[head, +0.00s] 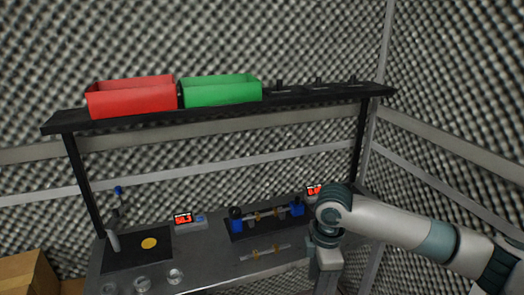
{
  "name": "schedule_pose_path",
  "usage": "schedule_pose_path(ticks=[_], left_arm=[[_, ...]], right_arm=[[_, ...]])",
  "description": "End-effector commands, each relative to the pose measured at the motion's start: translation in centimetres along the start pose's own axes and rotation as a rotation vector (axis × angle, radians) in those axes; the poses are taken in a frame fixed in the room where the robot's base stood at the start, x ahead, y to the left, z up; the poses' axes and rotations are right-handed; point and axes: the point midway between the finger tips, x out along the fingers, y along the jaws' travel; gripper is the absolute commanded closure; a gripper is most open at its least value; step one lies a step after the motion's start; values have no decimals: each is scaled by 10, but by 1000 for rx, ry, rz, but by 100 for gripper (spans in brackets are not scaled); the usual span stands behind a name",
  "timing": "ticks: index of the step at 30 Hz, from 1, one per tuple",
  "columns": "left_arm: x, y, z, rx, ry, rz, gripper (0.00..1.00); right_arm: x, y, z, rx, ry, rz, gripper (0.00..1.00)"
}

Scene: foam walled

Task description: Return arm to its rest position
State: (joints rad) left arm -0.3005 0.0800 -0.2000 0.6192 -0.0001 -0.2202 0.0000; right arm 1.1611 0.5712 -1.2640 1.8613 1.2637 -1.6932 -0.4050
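My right arm (385,224) comes in from the right edge and bends down at a dark teal joint over the right part of the workbench (215,262). My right gripper (326,280) points down at the bottom of the view, and its fingertips cannot be made out. I cannot tell whether it holds anything. My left arm and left gripper are not in view.
A black shelf (225,111) above the bench carries a red bin (133,101) and a green bin (221,94). On the bench are a black mat (130,260) with a yellow disc (149,243), a blue-ended fixture (265,219) and red displays (183,218). A cardboard box (28,274) stands lower left.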

Motion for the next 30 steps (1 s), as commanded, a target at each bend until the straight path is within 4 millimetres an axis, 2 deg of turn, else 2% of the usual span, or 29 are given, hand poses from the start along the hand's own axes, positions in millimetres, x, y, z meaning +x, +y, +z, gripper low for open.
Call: schedule_pose_path(ticks=[11,17,20,24,26,27,30], left_arm=[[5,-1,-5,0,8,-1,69],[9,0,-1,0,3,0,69],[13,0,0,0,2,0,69],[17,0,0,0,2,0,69],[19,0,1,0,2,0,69],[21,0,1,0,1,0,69],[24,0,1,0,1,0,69]], right_arm=[[45,29,-22,136,118,38,63],[91,54,-34,273,213,72,63],[129,68,-37,379,272,94,63],[196,83,-30,557,343,128,63],[227,84,-23,633,362,143,63],[249,83,-18,682,372,152,63],[302,74,-2,797,385,171,63]])
